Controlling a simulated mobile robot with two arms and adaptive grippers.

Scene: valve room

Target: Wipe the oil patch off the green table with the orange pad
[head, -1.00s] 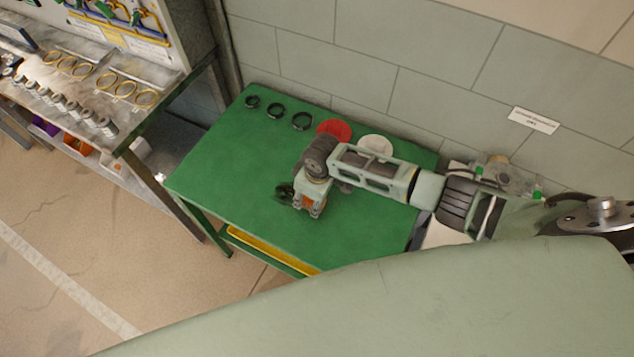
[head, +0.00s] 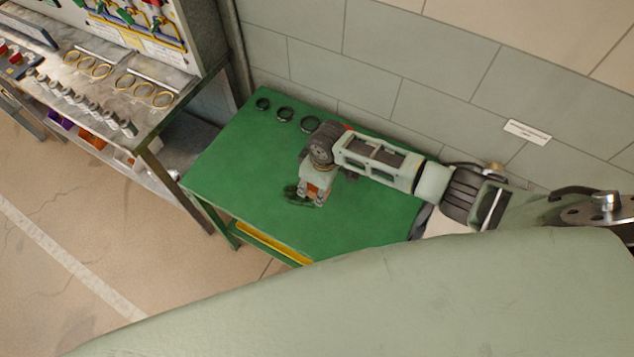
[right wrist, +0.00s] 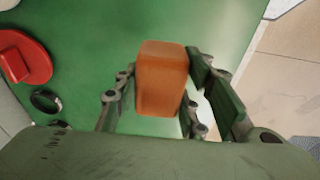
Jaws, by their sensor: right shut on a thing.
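The green table (head: 235,160) stands against the wall in the head view. A dark oil patch (head: 291,193) lies on its top near the middle, partly covered by my right gripper. My right gripper (head: 315,196) is over the table just right of the patch. It is shut on the orange pad (head: 314,188). In the right wrist view the orange pad (right wrist: 162,82) stands between the fingers of my right gripper (right wrist: 160,92). I cannot tell if the pad touches the tabletop. My left gripper is not in view.
Several black rings (head: 285,114) lie along the table's back edge. A red disc (right wrist: 30,58) lies beside a ring, mostly hidden by my arm in the head view. A metal bench (head: 140,82) with brass rings stands to the left. The table's left part is clear.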

